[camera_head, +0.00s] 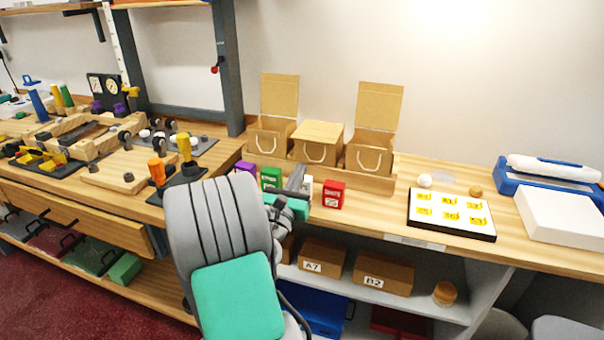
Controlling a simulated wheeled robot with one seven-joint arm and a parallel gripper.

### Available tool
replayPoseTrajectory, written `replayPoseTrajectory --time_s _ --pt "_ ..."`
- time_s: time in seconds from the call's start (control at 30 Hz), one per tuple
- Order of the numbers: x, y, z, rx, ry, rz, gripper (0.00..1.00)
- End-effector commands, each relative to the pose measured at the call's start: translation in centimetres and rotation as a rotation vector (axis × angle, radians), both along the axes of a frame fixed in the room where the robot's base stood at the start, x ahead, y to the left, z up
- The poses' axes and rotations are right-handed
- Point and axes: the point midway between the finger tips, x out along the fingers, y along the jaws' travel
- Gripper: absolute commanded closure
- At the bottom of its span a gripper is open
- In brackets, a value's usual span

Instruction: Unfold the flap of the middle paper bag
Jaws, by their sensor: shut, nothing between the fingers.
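Three brown paper bags stand in a row in a low wooden tray (370,184) by the wall. My arm hides part of the counter below.
Purple, green and red blocks (333,194) stand before the tray, close around my gripper. A white board with yellow tags (452,213) and a blue-and-white device (550,185) lie right. Tools and wooden fixtures crowd the left. A dark post (228,70) rises left of the bags.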

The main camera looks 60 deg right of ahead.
Motion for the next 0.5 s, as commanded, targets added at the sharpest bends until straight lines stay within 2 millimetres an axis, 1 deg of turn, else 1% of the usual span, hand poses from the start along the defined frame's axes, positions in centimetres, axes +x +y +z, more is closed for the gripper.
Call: replayPoseTrajectory --time_s 0.03,0.2,0.3,0.4,0.5 --pt "0.0 -1.0 0.8 0.001 -0.001 -0.004 1.0" --pt "0.5 -4.4 1.6 0.002 -0.005 -0.004 1.0" --pt "0.8 -6.1 1.9 0.001 -0.006 -0.003 1.0" --pt "1.0 -7.1 2.1 0.003 -0.006 -0.001 1.0" --pt "1.1 -7.6 2.1 0.002 -0.006 0.0 1.0"
